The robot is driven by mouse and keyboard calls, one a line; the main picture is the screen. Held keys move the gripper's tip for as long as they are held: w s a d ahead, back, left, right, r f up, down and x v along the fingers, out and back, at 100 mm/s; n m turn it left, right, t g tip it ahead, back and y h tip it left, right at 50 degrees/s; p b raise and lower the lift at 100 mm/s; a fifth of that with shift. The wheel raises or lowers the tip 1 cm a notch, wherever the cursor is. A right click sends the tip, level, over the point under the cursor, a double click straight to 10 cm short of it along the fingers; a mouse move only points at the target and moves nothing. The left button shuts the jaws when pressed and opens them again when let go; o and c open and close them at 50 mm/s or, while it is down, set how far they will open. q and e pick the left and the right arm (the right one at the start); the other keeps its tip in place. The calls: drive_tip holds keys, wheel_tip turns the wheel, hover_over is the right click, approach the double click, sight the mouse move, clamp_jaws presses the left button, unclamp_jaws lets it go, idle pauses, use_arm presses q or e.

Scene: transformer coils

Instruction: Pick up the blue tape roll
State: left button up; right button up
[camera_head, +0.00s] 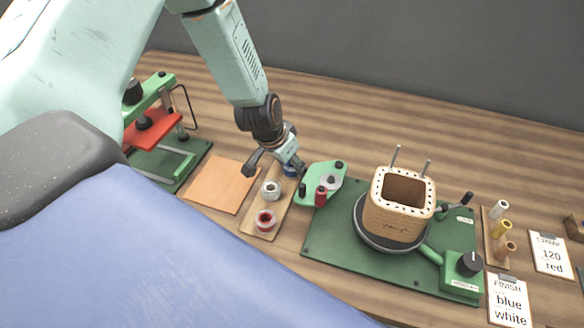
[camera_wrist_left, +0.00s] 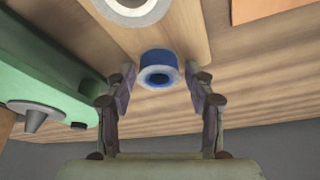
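The blue tape roll (camera_wrist_left: 160,58) lies on a wooden strip and shows between my left gripper's fingertips in the left wrist view. In the head view the blue tape roll (camera_head: 290,171) is partly hidden by my left gripper (camera_head: 276,170), which points down at the strip's far end. My left gripper (camera_wrist_left: 160,78) is open, with one finger on each side of the roll and a small gap visible on both sides. I cannot tell the exact height of the fingertips against the roll. My right gripper is not in view.
On the wooden strip (camera_head: 252,223) are a white roll (camera_head: 271,189) and a red roll (camera_head: 265,220). A green winding stand (camera_head: 320,250) with a tan coil (camera_head: 399,208) is close on the right. An orange sheet (camera_head: 222,184) and a green-and-red press (camera_head: 158,133) are on the left.

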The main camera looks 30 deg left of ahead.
use_arm(q)
drive_tip(key=shift+s+r, duration=0.15)
drive_tip(key=shift+s, duration=0.05)
drive_tip(key=shift+c, duration=1.4)
drive_tip(key=c, duration=0.3)
drive_tip(key=shift+w, duration=0.1)
drive_tip(key=shift+r+p, duration=0.55)
drive_tip(key=shift+r, duration=0.05)
wheel_tip(320, 180, up, 17)
drive_tip(key=p, duration=1.4)
drive_tip(key=shift+f, duration=0.15)
